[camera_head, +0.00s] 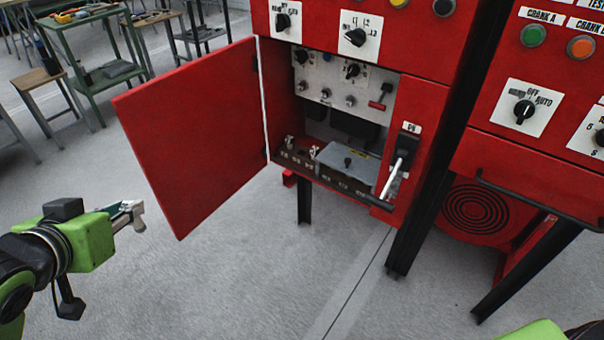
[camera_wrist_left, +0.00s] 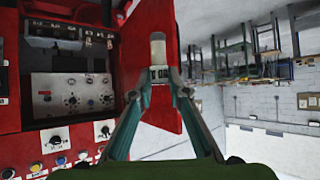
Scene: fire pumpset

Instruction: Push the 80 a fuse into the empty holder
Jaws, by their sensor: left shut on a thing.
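My left gripper (camera_head: 124,214) is at the left of the head view, in front of the open cabinet door and well short of the cabinet. It is shut on a pale cylindrical fuse (camera_wrist_left: 158,52), which sticks out beyond the teal fingers (camera_wrist_left: 160,82) in the left wrist view. Dark lettering shows on the fuse near the fingertips, too small to read surely. Metal clips, apparently the empty fuse holder (camera_head: 301,149), stand at the left of the cabinet's bottom ledge. They also show in the left wrist view (camera_wrist_left: 99,39). My right gripper is out of view.
The red cabinet door (camera_head: 200,140) stands open between my left gripper and the cabinet inside. A grey cover plate (camera_head: 348,164) lies right of the clips. A lever (camera_head: 393,178) juts out at the cabinet's right. The floor in front is clear.

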